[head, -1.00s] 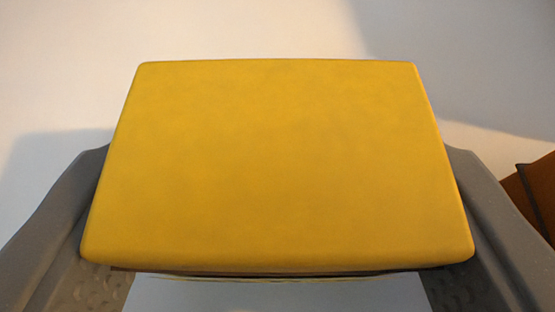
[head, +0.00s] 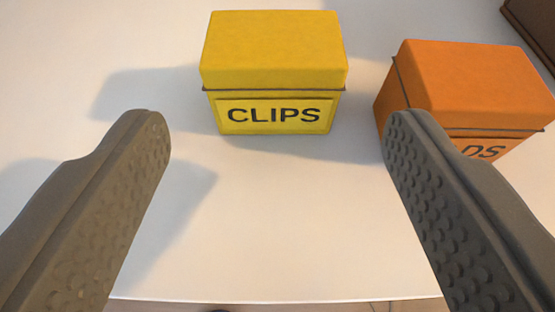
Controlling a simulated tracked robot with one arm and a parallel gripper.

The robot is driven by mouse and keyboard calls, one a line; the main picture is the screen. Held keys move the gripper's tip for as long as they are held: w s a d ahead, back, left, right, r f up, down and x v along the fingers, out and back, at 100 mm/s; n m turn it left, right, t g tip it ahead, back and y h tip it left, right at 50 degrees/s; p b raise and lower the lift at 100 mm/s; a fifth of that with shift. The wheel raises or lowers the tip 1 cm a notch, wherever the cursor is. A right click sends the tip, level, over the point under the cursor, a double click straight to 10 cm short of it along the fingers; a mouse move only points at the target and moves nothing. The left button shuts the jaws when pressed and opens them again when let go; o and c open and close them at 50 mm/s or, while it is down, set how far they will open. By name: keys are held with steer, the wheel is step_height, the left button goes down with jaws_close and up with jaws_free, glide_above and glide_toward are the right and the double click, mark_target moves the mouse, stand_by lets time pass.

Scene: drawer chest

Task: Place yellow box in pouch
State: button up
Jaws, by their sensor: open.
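The yellow box (head: 273,50) stands upright on a white surface, at the top centre of the head view. Its front label reads "CLIPS". My gripper (head: 268,122) is open, with one grey padded finger at the left and one at the right. The fingers are spread wider than the box, which shows beyond and between their tips. Nothing is between the finger pads. No pouch is in view.
An orange box (head: 470,85) stands right of the yellow box, partly behind my right finger; its label ends in "DS". A dark brown object (head: 532,25) is at the top right corner. The white surface (head: 265,220) is bare between my fingers, and its near edge shows at the bottom.

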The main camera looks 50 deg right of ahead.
steer(key=shift+v, duration=1.8)
